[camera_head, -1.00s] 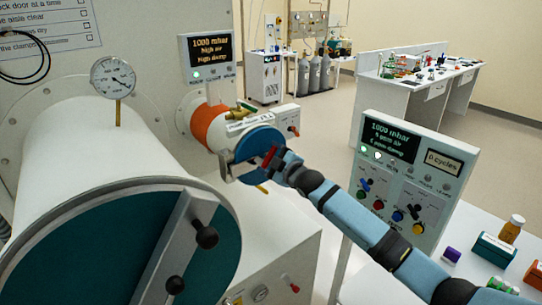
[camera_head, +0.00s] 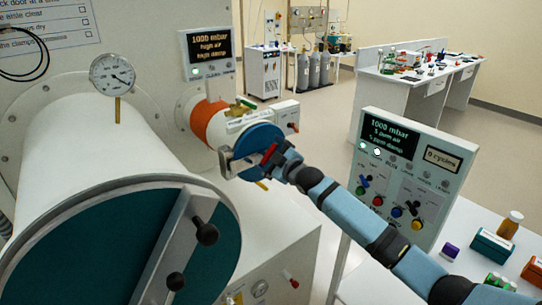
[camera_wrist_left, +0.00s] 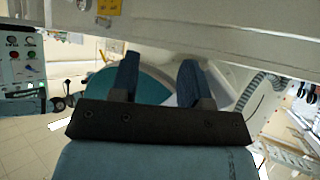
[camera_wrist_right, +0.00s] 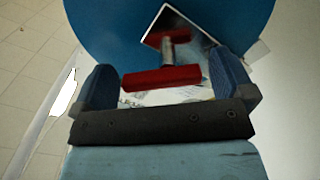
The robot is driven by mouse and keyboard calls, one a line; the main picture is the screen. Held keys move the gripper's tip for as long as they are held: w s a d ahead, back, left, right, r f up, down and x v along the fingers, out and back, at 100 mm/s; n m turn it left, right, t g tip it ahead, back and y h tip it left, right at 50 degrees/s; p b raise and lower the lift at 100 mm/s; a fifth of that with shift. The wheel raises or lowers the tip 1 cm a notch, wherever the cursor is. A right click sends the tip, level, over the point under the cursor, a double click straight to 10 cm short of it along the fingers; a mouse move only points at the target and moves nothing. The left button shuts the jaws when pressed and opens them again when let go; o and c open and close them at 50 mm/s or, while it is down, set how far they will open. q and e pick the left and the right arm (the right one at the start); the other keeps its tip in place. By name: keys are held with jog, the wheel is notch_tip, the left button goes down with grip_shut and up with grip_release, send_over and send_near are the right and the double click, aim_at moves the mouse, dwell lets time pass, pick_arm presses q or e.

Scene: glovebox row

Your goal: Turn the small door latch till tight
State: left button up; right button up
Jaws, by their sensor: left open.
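The small door (camera_head: 250,140) is a blue disc on the end of the small white chamber with an orange band. Its latch has a red T-shaped handle (camera_wrist_right: 160,78), which also shows in the head view (camera_head: 269,154). My right gripper (camera_wrist_right: 165,82) faces the disc with its fingers apart, one beyond each end of the red bar. A thin gap shows at each end; contact cannot be made out. In the head view my right gripper (camera_head: 279,157) partly hides the latch. My left gripper (camera_wrist_left: 158,82) is open and empty; it is outside the head view.
The large chamber's teal door (camera_head: 75,250), with a grey bar and black knobs, fills the lower left. A control panel (camera_head: 405,170) stands right of the small door, behind my right arm. A white table (camera_head: 460,225) with bottles and boxes is at lower right.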

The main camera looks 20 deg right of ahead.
jog(key=b+v, duration=0.2)
jog(key=v, duration=1.1)
jog(key=shift+s, duration=0.4)
jog(key=shift+d, duration=0.1)
jog(key=s+a+f+m+g+h+p, duration=0.1)
jog(key=s+a+f+m+g, duration=0.2)
jog(key=s+f, duration=0.75)
jog(key=s+a+f+m+g+h+p, duration=0.1)
jog(key=s+a+f+m+p, duration=0.2)
jog(key=s+f, duration=0.7)
jog(key=s+a+f+m+g, duration=0.1)
jog(key=s+f+m, duration=0.1)
jog(key=s+f, duration=0.2)
jog(key=s+a+f+m+g+h, duration=0.1)
jog(key=s+f, duration=0.3)
jog(key=s, duration=0.5)
jog(key=shift+s+a+f+m, duration=0.2)
jog(key=shift+a+m, duration=0.2)
jog(key=shift+a, duration=0.2)
